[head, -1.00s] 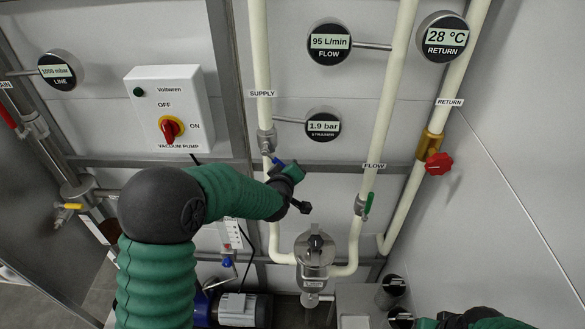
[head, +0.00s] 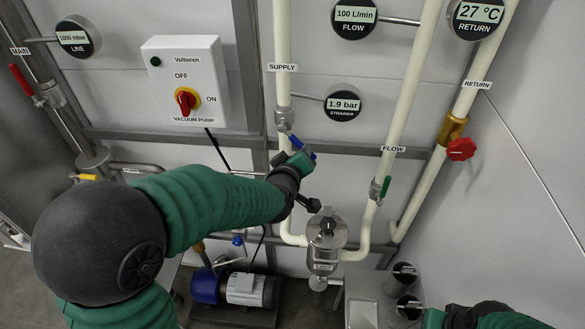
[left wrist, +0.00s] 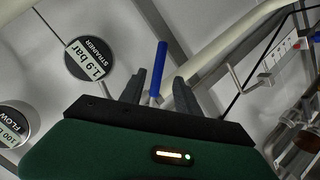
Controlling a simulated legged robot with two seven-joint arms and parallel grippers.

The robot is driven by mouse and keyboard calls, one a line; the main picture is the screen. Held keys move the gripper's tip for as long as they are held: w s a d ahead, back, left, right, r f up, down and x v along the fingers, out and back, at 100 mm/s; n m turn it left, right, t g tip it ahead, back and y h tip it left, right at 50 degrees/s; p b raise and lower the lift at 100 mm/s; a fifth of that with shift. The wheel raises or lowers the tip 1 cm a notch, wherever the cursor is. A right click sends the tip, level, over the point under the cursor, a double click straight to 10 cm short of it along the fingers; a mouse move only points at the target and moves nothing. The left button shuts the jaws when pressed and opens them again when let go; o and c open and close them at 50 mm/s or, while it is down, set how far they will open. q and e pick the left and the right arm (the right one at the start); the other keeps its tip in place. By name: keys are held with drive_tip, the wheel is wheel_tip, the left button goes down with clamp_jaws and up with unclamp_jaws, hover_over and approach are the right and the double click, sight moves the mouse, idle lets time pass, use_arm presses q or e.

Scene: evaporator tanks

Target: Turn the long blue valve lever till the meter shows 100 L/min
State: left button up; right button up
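The long blue valve lever (head: 302,147) is on the supply pipe (head: 282,60), below the SUPPLY label, and slants down to the right. My left gripper (head: 300,160) is at the lever. In the left wrist view the blue lever (left wrist: 158,68) stands between the two fingers of my left gripper (left wrist: 160,88), which are apart with gaps beside the lever. Whether one finger touches it I cannot tell. The FLOW meter (head: 354,16) reads 100 L/min. My right gripper (head: 470,317) is partly in view at the bottom edge, its fingers unclear.
The strainer gauge (head: 343,105) reads 1.9 bar. A green lever (head: 385,187) is on the flow pipe and a red valve knob (head: 461,149) on the return pipe. The metal strainer (head: 326,231) stands below my left gripper. The vacuum pump switch box (head: 186,80) is to the left.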

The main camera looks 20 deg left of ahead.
use_arm(q)
drive_tip(key=a+v, duration=0.1)
drive_tip(key=v, duration=0.5)
drive_tip(key=shift+s+d, duration=0.35)
drive_tip(key=shift+s, duration=0.05)
drive_tip(key=shift+r, duration=0.1)
drive_tip(key=s+d+f+m+g+h+b, duration=0.2)
drive_tip(key=s+f+m+g+b, duration=0.25)
drive_tip(key=f, duration=0.85)
drive_tip(key=s+a+f+m+g+b, duration=0.1)
drive_tip(key=s+f+m+g, duration=0.5)
drive_tip(key=s+f, duration=0.5)
drive_tip(key=s, duration=0.2)
drive_tip(key=shift+s+a, duration=0.25)
drive_tip(key=shift+s, duration=0.1)
drive_tip(key=shift+w, duration=0.1)
idle(0.6)
